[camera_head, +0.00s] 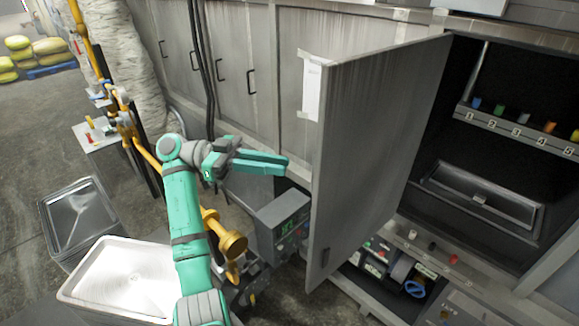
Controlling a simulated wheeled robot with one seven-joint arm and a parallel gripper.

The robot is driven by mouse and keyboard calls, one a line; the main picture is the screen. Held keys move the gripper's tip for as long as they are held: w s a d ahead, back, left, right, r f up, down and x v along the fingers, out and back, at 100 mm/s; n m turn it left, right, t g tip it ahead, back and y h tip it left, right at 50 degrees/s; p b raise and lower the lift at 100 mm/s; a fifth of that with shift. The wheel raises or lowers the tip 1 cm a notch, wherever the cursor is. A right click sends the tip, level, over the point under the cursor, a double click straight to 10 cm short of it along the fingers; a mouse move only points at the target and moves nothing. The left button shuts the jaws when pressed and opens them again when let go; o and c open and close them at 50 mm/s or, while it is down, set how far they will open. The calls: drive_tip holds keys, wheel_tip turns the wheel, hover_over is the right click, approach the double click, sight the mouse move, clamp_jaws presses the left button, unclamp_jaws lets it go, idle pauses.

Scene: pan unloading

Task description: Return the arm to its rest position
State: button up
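My green and grey arm rises from the bottom of the view and bends at the elbow. Its forearm points right, and my gripper (286,164) is in the air in front of the grey cabinets. The two green fingers lie close together in this view, and no object shows between them. I cannot tell whether they touch. The fingertips are a little left of the open cabinet door (370,150); the gap between them is hard to judge.
A light metal pan (125,278) lies at lower left, beside my upper arm. A grey bin (80,215) stands behind it. A yellow pipe with a valve (228,243) and a grey box (285,218) are close to my arm. The open compartment (480,130) is at right.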

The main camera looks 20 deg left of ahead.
drive_tip(key=shift+s+a, duration=0.15)
drive_tip(key=shift+a, duration=0.45)
drive_tip(key=shift+s, duration=0.1)
drive_tip(key=shift+f, duration=0.1)
